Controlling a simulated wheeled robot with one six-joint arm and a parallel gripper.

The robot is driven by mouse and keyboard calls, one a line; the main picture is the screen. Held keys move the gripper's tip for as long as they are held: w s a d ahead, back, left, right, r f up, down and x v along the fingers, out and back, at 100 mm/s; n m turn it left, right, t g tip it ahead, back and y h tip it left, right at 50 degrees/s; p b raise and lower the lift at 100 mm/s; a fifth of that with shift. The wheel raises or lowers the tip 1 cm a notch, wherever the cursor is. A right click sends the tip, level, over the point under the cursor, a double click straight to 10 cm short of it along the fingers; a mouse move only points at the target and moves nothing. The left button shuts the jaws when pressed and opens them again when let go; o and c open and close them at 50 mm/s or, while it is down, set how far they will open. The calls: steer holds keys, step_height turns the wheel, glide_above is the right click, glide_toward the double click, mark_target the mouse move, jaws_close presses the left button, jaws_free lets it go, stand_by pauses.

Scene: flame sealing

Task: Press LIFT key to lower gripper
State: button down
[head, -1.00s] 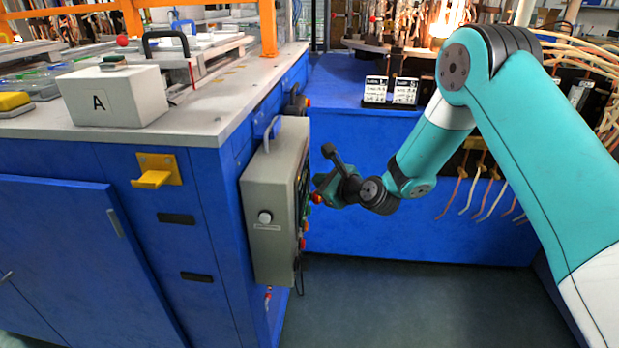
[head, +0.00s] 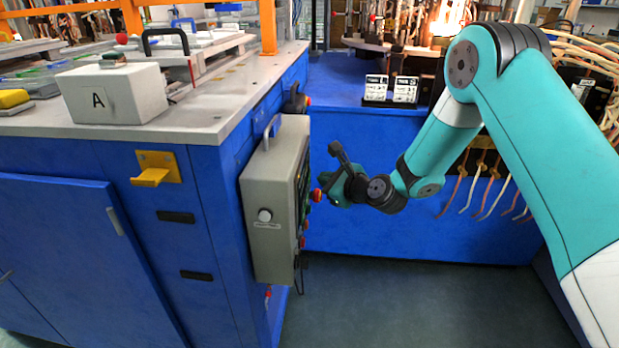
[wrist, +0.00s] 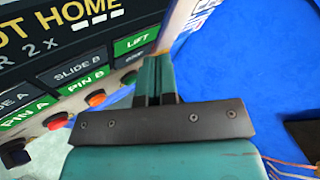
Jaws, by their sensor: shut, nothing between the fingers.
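The LIFT key (wrist: 134,42) is a green lettered key at the right end of the panel's key rows in the wrist view. My gripper (wrist: 158,58) is shut and empty, its fingertips just below and to the right of that key. I cannot tell whether the tips touch the panel. In the head view the grey control box (head: 268,205) hangs on the blue cabinet's side. My gripper (head: 325,182) is just right of its key face, which is seen nearly edge-on, so the LIFT key cannot be made out there.
Green PIN A (wrist: 28,113) and PIN B (wrist: 84,87) keys and dark SLIDE B (wrist: 78,69) are left of LIFT. Orange and red round buttons (wrist: 96,98) sit below. A red knob (head: 316,195) protrudes from the box. Floor right of the box is clear.

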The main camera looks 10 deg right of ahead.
steer(key=d, duration=0.1)
steer(key=s+d+b, duration=0.1)
steer(key=d, duration=0.1)
steer(key=d+b, duration=0.1)
steer(key=shift+s+d, duration=0.25)
steer(key=shift+d, duration=0.15)
stand_by(0.5)
